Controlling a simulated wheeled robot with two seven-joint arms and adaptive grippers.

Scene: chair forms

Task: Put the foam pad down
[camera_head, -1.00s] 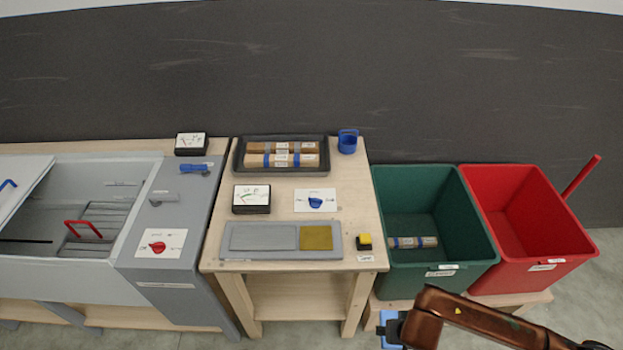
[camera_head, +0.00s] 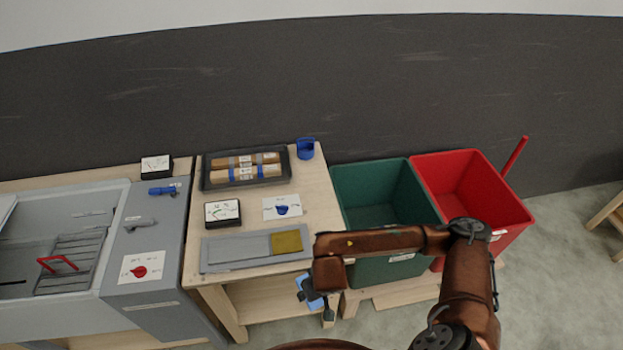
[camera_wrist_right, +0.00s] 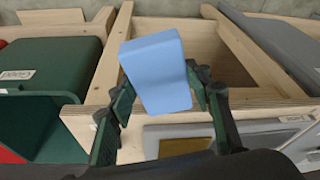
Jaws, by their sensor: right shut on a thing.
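The foam pad, a light blue block, shows in the right wrist view (camera_wrist_right: 158,72) between the fingers of my right gripper (camera_wrist_right: 160,95). My right gripper is shut on it. In the head view the pad (camera_head: 307,288) is partly hidden by my right gripper (camera_head: 313,296), in front of the wooden table and below its top. A grey tray (camera_head: 207,257) lies along the table's front edge, with a bare grey area on its left and an olive-yellow pad (camera_head: 286,242) on its right. My left gripper is not in view.
A green bin (camera_head: 357,188) and a red bin (camera_head: 460,175) stand right of the wooden table (camera_head: 318,199). A black tray of rolls (camera_head: 205,176), a blue cup (camera_head: 305,149), a gauge (camera_head: 222,213) and a dial card occupy the table's back and middle. A grey sink unit (camera_head: 120,210) stands left.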

